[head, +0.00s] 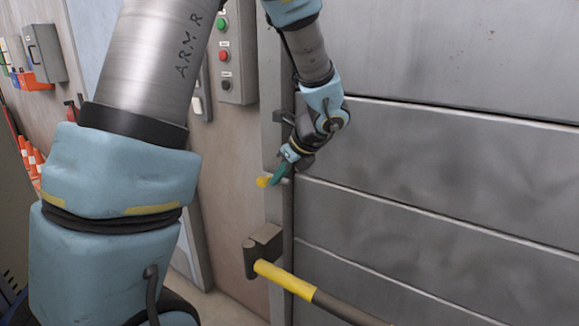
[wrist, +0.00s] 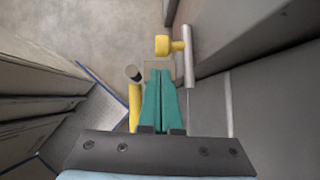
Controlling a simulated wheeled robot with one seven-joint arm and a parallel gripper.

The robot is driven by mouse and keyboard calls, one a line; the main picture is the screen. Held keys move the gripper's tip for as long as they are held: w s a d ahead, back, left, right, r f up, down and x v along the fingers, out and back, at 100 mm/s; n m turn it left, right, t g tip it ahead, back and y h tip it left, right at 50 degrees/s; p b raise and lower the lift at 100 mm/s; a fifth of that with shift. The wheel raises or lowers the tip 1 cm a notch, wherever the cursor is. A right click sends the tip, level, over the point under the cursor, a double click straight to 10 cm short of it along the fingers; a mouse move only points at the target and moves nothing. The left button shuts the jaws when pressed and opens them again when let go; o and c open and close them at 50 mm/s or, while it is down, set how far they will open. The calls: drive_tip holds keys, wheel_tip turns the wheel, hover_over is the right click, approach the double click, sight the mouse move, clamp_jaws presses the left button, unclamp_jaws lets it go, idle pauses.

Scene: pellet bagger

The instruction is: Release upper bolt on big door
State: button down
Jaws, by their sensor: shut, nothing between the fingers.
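A bolt with a yellow knob (head: 263,181) sits at the left edge of the big grey panelled door (head: 430,170). In the wrist view its yellow knob (wrist: 163,45) stands off a grey rod (wrist: 188,62) beside the door face. My gripper (head: 278,176) has teal fingers, shut and empty, right by the knob in the head view. In the wrist view the fingertips (wrist: 160,72) are just short of the knob, with a small gap in the picture. Whether they touch it is unclear. The fingers partly hide the bolt in the head view.
Below the bolt, a bar with a yellow sleeve (head: 285,278) runs from a dark bracket (head: 262,248) across the door. In the wrist view the yellow sleeve (wrist: 134,108) lies left of the fingers. A button box (head: 232,50) is on the wall left of the door.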

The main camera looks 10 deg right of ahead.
drive_tip(key=shift+w+a+f, duration=0.3)
drive_tip(key=shift+w+a, duration=0.3)
drive_tip(key=shift+w, duration=0.15)
drive_tip(key=shift+w+a+p, duration=0.65)
drive_tip(key=shift+w+a, duration=1.15)
drive_tip(key=shift+w, duration=0.1)
